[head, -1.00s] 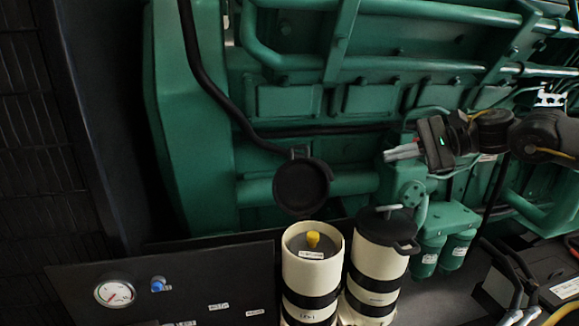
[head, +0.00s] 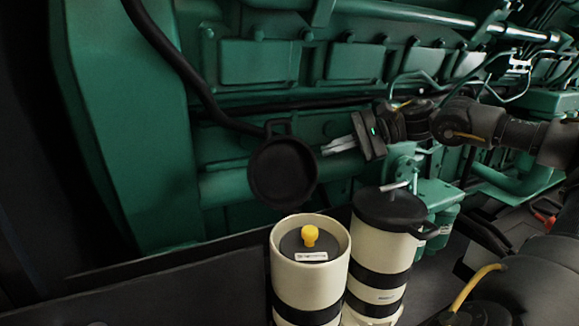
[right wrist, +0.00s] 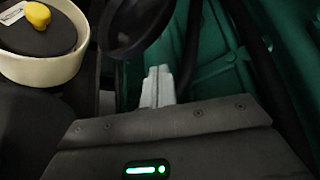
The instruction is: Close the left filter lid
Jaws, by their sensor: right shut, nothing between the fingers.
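The left filter (head: 312,282) is a cream cylinder with black bands. Its top is open and shows a dark inner face with a yellow knob (head: 310,236). Its black round lid (head: 283,172) stands raised behind it, tilted up. In the right wrist view the left filter (right wrist: 42,70) is at upper left and the lid (right wrist: 133,25) at top centre. My right gripper (head: 326,149) is shut and empty, just right of the raised lid in the head view and apparently apart from it. Its closed fingers also show in the right wrist view (right wrist: 158,76). My left gripper is not in view.
The green engine (head: 130,150) fills the background. A black hose (head: 180,62) runs down behind the raised lid. A dark panel (head: 180,290) lies at lower left.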

